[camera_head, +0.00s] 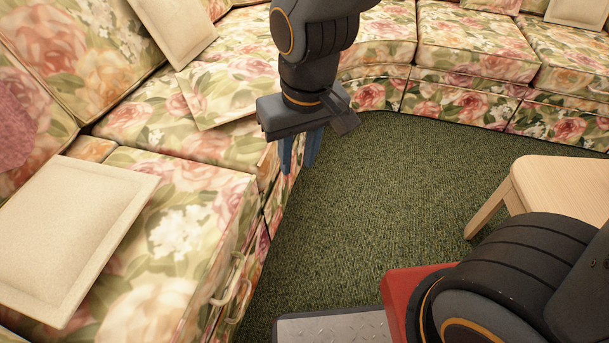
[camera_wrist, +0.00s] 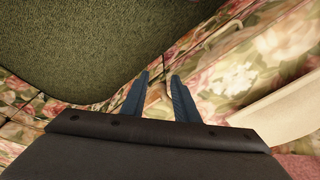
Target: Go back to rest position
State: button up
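My gripper (camera_head: 299,160) hangs fingers down over the front edge of the floral sofa (camera_head: 190,199) in the head view. In the wrist view its two blue fingers (camera_wrist: 160,80) are apart, with sofa and floor visible between them and nothing held. The fingers look close to the sofa edge, but I cannot tell if they touch it.
A cream cushion (camera_head: 63,232) lies on the near sofa seat, and another (camera_head: 175,29) leans farther back. The sofa curves around to the far right. A light wooden table (camera_head: 565,185) stands at right. Green carpet (camera_head: 385,190) between them is clear.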

jog(key=s+r+n+g, duration=0.1)
jog(key=s+r, duration=0.1)
jog(key=s, duration=0.5)
jog(key=shift+d+g, duration=0.35)
jog(key=shift+g, duration=0.05)
jog(key=shift+w, duration=0.1)
dwell(0.5)
jog(key=d+r+m+p, duration=0.2)
jog(key=d+r+p, duration=0.6)
jog(key=r+p, duration=0.2)
jog(key=d+r+m+h+p, duration=0.1)
jog(key=d+r+m+p, duration=0.2)
jog(key=d+r+p, duration=0.5)
notch_tip(320, 180, up, 3)
jog(key=s+p, duration=0.1)
jog(key=p, duration=0.6)
jog(key=shift+d+f, duration=0.15)
jog(key=shift+d, duration=0.05)
